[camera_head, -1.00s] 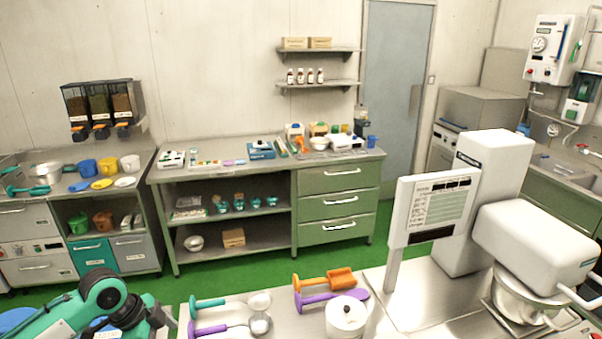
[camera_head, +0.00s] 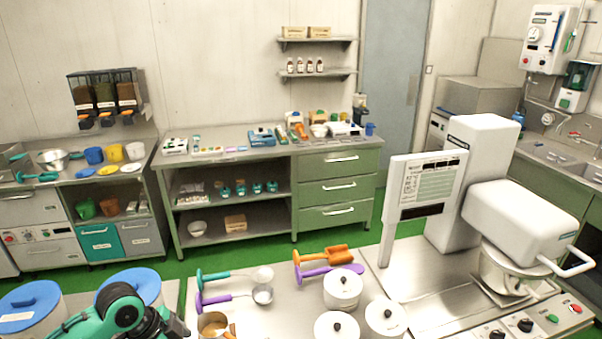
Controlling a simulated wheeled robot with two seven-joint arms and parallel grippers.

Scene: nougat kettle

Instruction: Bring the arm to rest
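My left arm, teal and black, comes in at the bottom left. Its gripper (camera_head: 172,329) is at the lower edge of the picture, beside the steel worktop (camera_head: 300,302). Its fingers are dark and partly cut off, so I cannot tell whether they are open or shut or hold anything. My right arm and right gripper are not in view.
Several ladles and scoops, including an orange scoop (camera_head: 325,254), lie on the worktop near lidded white pots (camera_head: 342,290). A white mixer (camera_head: 512,222) and a sign panel (camera_head: 428,187) stand at right. Blue-lidded bins (camera_head: 30,303) stand at lower left. Green floor (camera_head: 250,260) lies clear beyond.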

